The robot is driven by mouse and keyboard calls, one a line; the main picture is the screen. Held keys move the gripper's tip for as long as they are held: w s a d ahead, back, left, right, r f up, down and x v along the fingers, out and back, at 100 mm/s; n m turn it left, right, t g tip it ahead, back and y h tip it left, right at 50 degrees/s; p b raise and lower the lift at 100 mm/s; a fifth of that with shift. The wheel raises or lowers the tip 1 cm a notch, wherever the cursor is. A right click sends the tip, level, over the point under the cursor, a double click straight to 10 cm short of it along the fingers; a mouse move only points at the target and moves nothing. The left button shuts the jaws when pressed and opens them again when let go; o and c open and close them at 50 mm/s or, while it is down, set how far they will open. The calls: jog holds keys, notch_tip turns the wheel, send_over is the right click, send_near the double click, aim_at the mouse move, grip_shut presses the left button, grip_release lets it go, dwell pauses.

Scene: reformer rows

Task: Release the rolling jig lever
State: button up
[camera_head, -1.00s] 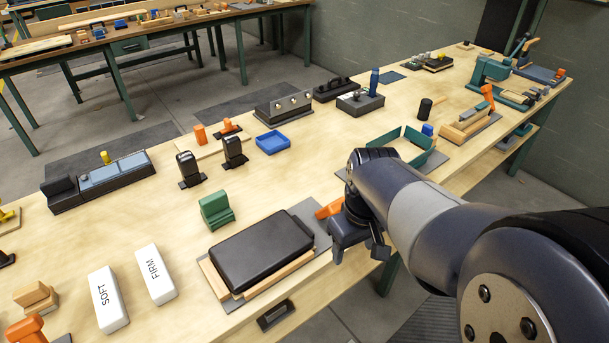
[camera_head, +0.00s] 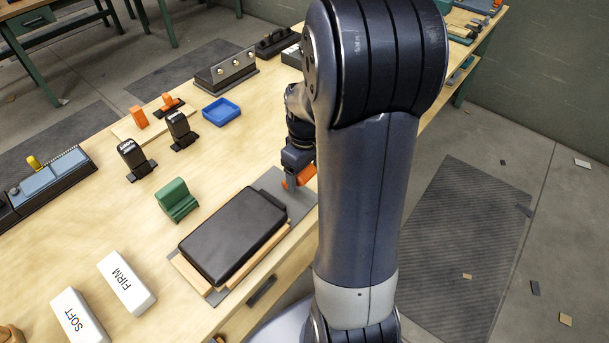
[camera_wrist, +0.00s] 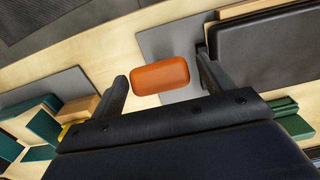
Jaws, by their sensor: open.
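The rolling jig is a black padded block (camera_head: 234,234) between light wooden rails on a grey plate (camera_head: 300,206). Its orange lever (camera_head: 305,176) stands at the plate's far right end, partly hidden by my gripper (camera_head: 294,170). In the wrist view the orange lever end (camera_wrist: 160,75) lies between the two fingers of my gripper (camera_wrist: 162,72). The gripper is open, with a gap on each side of the lever. The black block (camera_wrist: 265,45) is at upper right there. The lever's lower part is hidden.
A blue tray (camera_head: 221,111) and two black upright devices are farther back. My arm hides the bench's right part.

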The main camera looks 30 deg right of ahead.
jog(key=shift+f, duration=1.05)
jog(key=c, duration=1.4)
